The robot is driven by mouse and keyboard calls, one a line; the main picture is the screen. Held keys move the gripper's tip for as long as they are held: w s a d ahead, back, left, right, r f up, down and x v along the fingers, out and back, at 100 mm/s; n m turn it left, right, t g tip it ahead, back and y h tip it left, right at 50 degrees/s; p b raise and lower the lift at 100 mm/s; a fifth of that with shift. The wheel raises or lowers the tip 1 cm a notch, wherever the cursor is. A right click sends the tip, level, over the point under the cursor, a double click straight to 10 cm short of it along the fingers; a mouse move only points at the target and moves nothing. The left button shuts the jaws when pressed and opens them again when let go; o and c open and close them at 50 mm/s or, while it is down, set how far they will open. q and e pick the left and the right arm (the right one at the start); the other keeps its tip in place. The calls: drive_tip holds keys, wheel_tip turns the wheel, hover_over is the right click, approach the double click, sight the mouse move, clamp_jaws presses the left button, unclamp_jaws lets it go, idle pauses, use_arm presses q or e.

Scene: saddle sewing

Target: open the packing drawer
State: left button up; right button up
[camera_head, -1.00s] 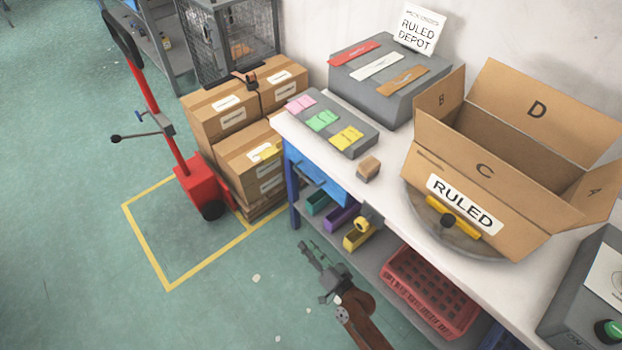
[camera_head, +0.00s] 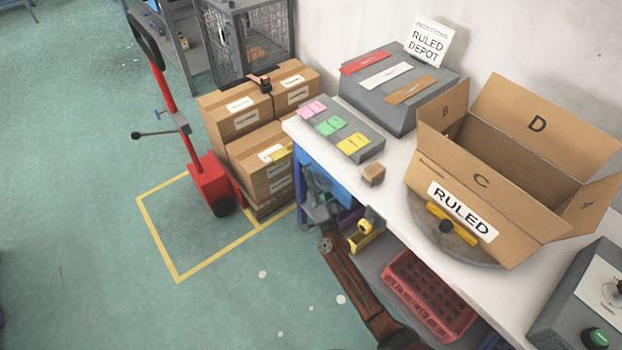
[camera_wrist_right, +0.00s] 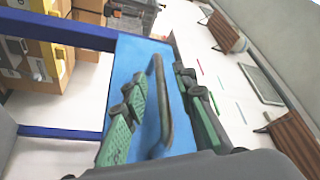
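The packing drawer is the blue front (camera_head: 338,180) under the table's left end, partly hidden by my right gripper (camera_head: 316,196). In the right wrist view the blue drawer front (camera_wrist_right: 135,62) fills the middle, with a dark bar handle (camera_wrist_right: 163,110) standing on it. The drawer looks shut. My right gripper (camera_wrist_right: 160,88) is open, with one green-padded finger on each side of the handle. Gaps show between the fingers and the bar, and I cannot tell whether either touches it. My left gripper is not in view.
The white table (camera_head: 392,205) carries an open carton (camera_head: 482,175) marked RULED, a grey tray with coloured tags and a small brown block (camera_head: 373,174). A red crate (camera_head: 430,292) and a yellow bin (camera_head: 368,238) sit on the shelf below. Open floor lies left.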

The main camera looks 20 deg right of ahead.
drive_tip(key=shift+w+r, duration=0.1)
drive_tip(key=shift+w, duration=0.1)
drive_tip(key=shift+c, duration=0.2)
clamp_jaws()
idle(0.4)
